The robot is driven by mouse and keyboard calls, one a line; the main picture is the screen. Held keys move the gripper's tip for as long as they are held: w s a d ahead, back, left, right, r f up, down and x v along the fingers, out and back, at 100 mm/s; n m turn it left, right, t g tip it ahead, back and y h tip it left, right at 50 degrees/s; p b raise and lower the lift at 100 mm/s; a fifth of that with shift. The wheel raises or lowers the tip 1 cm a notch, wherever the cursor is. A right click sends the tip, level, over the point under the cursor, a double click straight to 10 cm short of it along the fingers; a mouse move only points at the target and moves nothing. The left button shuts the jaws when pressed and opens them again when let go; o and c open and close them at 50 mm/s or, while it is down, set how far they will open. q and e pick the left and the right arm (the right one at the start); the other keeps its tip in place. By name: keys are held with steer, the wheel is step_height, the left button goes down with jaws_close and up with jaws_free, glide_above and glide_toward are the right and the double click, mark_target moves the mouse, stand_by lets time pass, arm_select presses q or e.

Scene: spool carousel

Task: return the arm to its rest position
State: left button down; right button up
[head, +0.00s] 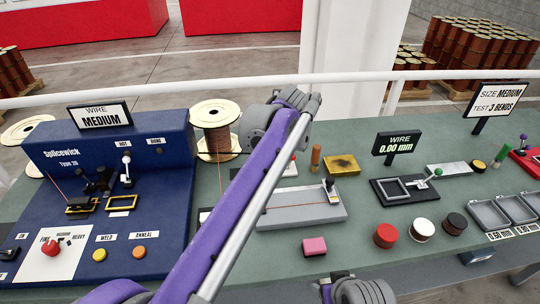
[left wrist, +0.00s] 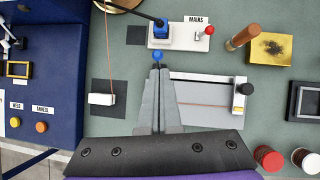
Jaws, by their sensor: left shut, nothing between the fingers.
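In the left wrist view my left gripper (left wrist: 160,72) is shut with its grey fingers together and nothing between them. Its tips are over the bench, close to a small blue knob (left wrist: 158,56) and left of the grey cutting board (left wrist: 205,88); I cannot tell the height. In the head view my purple left arm crosses the middle of the bench, and its gripper is not visible there.
The blue Splicewick machine (head: 120,200) stands at the left, with a copper spool (head: 217,130) behind. A white rail (head: 440,77) runs behind.

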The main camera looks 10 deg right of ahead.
arm_select(q)
steer(key=shift+r, duration=0.15)
stand_by(0.3)
steer(key=s+a+f+n, duration=0.4)
steer(key=s+a+n, duration=0.8)
steer(key=a+n, duration=0.35)
steer(key=s+a+f+n, duration=0.5)
steer(key=s+f+n, duration=0.2)
steer(key=s+n, duration=0.2)
steer(key=s+a+f+n+h, duration=0.1)
steer(key=s+a+f+n, duration=0.4)
steer(key=s+f+n, duration=0.2)
steer(key=s+n, duration=0.2)
steer(key=s, duration=0.1)
steer(key=shift+n, duration=0.35)
